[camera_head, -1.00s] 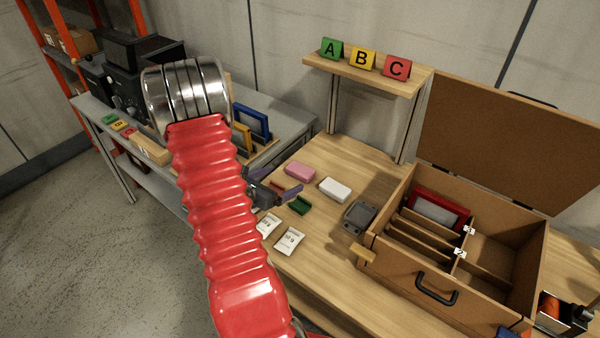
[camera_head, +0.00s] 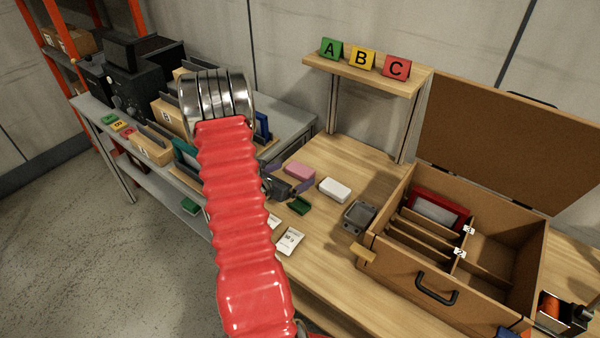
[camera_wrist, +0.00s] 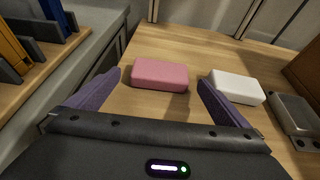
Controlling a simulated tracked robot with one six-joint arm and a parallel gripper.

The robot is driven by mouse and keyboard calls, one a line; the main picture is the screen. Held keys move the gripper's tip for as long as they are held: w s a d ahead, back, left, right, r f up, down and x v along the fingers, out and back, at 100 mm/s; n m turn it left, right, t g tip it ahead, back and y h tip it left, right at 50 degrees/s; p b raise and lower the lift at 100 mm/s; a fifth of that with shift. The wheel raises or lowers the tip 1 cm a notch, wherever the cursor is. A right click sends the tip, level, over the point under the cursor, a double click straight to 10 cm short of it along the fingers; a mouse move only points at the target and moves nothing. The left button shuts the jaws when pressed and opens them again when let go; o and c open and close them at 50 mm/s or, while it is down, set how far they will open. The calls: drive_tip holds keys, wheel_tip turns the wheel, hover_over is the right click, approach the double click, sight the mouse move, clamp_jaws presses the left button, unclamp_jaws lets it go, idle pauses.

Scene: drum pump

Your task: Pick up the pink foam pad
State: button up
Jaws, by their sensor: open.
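The pink foam pad (camera_head: 300,171) lies flat on the wooden table, left of a white block. In the wrist view the pink foam pad (camera_wrist: 160,75) sits ahead of my gripper, between the lines of its two purple fingers. My gripper (camera_wrist: 160,88) is open and empty. In the head view my gripper (camera_head: 288,182) is at the near left side of the pad, partly hidden by my red arm.
The white block (camera_head: 335,189) lies close to the pad's right. A grey device (camera_head: 359,216), a green piece (camera_head: 299,205) and a white packet (camera_head: 290,241) are nearby. An open brown case (camera_head: 385,250) stands at right. A side bench (camera_head: 290,120) stands left.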

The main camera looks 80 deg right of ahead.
sight(296, 173)
drive_tip(key=shift+x, duration=1.4)
drive_tip(key=shift+c, duration=0.5)
drive_tip(key=c, duration=1)
drive_tip(key=shift+r, duration=5)
drive_tip(key=shift+a, duration=0.1)
